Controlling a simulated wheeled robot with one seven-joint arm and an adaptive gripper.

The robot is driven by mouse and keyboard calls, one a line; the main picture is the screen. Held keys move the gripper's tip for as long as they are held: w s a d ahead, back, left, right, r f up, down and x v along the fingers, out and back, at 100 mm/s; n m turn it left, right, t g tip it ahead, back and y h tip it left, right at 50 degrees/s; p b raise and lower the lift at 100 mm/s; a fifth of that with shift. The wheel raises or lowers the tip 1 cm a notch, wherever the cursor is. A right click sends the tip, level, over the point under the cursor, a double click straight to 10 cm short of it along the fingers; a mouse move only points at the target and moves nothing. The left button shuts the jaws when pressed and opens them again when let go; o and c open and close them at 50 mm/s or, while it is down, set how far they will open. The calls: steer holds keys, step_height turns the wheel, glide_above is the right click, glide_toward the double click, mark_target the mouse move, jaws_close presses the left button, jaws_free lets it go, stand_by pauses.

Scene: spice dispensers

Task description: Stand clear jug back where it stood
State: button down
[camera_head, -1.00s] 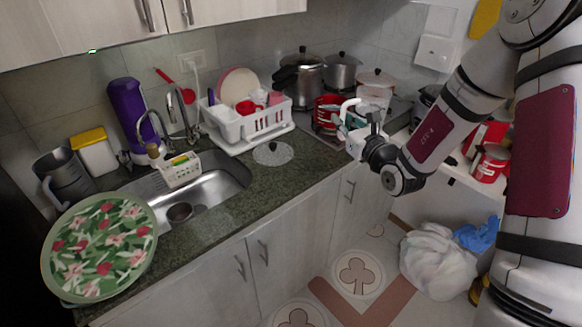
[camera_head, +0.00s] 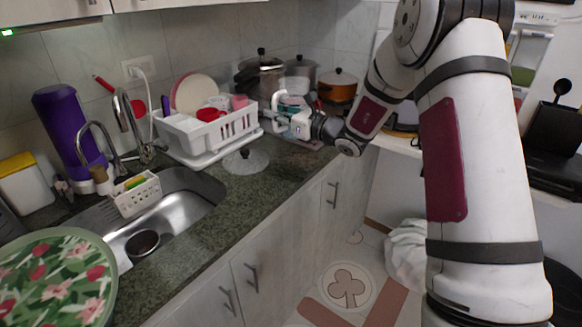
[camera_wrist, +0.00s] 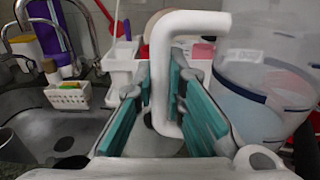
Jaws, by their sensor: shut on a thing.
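The clear jug (camera_wrist: 265,110) fills the right side of the wrist view, see-through and upright, with a white handle (camera_wrist: 160,80). My gripper (camera_wrist: 165,110) is shut on this handle, its teal pads on either side of it. In the head view my gripper (camera_head: 292,124) is at the back of the counter, just right of the dish rack, with the white handle (camera_head: 277,101) showing at its tip. The jug's body is hard to make out there, and its base is hidden. I cannot tell whether it touches the counter.
The white dish rack (camera_head: 206,134) stands close to the left, with a glass lid (camera_head: 245,160) in front. Steel pots (camera_head: 300,75) and an orange pot (camera_head: 338,86) stand behind. The sink (camera_head: 178,212) is at left. The counter (camera_head: 275,180) front is clear.

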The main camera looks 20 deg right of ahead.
step_height(320, 180, down, 10)
steer(key=shift+w, duration=0.25)
stand_by(0.4)
steer(key=shift+f, duration=0.15)
steer(key=c, duration=1.6)
jaws_free()
steer(key=shift+f, duration=0.1)
steer(key=shift+c, duration=0.2)
